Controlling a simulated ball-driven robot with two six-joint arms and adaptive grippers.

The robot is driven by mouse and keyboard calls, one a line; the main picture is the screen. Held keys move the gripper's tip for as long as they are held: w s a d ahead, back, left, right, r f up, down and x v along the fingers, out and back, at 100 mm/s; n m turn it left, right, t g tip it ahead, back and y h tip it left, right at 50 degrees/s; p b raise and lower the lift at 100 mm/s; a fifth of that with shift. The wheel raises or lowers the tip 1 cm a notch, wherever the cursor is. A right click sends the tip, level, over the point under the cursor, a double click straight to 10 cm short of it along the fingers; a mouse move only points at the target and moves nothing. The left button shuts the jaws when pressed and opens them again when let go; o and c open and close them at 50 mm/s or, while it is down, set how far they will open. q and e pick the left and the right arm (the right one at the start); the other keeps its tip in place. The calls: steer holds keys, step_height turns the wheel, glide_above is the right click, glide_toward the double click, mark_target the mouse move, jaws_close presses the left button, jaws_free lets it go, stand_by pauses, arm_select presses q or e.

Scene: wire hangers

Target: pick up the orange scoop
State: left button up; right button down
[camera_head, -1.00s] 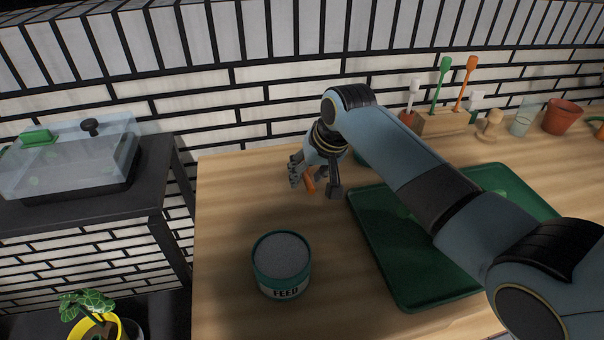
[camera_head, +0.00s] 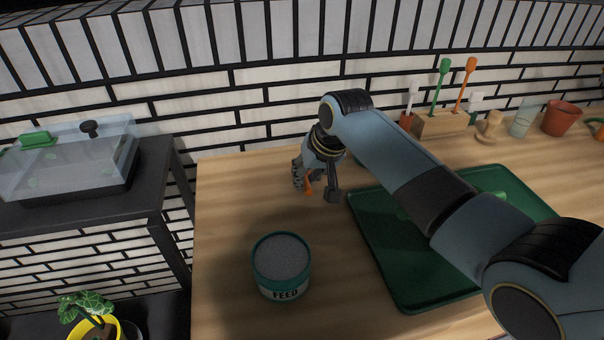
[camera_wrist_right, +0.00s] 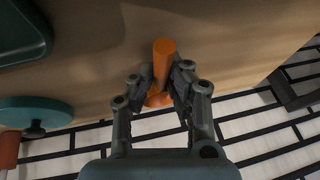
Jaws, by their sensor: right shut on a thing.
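The orange scoop (camera_wrist_right: 163,62) is between the fingers of my right gripper (camera_wrist_right: 159,80) in the right wrist view. The fingers are shut on it, and its upper part sticks out past the fingertips. In the head view, my right gripper (camera_head: 316,191) is low over the back left part of the wooden table, and a small part of the orange scoop (camera_head: 309,187) shows between the fingers. The rest of the scoop is hidden by the fingers. I cannot tell whether it touches the table. My left gripper is not in view.
A feed tin (camera_head: 282,265) stands in front of the gripper. A green tray (camera_head: 400,290) lies to the right, under my arm. A wooden block (camera_head: 440,124) with tools and several pots stand along the back. The table's left part (camera_head: 225,220) is clear.

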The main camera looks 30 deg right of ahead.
mark_target(306, 177)
step_height(306, 177, up, 4)
steer(key=shift+w+r+p, duration=0.1)
steer(key=shift+r+p, duration=0.15)
steer(key=shift+p, duration=0.1)
steer(key=s+d+r, duration=0.6)
steer(key=s+d, duration=0.1)
steer(key=d, duration=0.2)
steer(key=shift+d+r+p, duration=0.2)
steer(key=shift+r+p, duration=0.05)
steer(key=shift+p, duration=0.2)
stand_by(1.3)
